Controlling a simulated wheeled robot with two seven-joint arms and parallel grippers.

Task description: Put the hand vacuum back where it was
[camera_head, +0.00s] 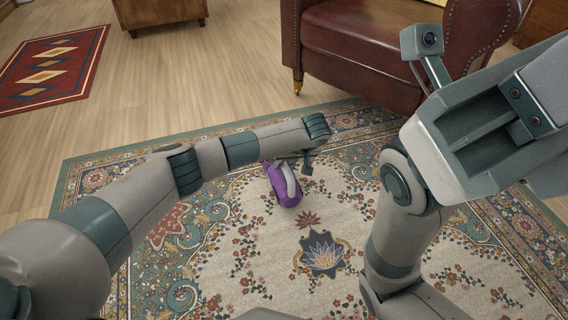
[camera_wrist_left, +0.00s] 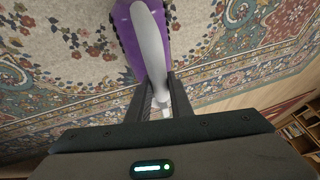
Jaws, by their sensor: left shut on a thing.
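The hand vacuum is purple with a pale grey handle. In the head view the hand vacuum (camera_head: 284,188) shows just below the end of my left arm, over the patterned rug. In the left wrist view the hand vacuum (camera_wrist_left: 127,42) is at the top centre, its grey handle running down between the fingers. My left gripper (camera_wrist_left: 160,88) is shut on that handle. In the head view my left gripper (camera_head: 294,160) is partly hidden by its own wrist. Whether the vacuum touches the rug is unclear. My right arm fills the right side; its fingers do not show.
A patterned rug (camera_head: 240,275) covers the floor ahead. A brown leather armchair (camera_head: 355,50) stands at its far edge. A red rug (camera_head: 50,72) lies far left, near a wooden cabinet (camera_head: 160,12). Wooden floor (camera_head: 200,85) between them is clear. Shelves (camera_wrist_left: 303,132) show at right in the wrist view.

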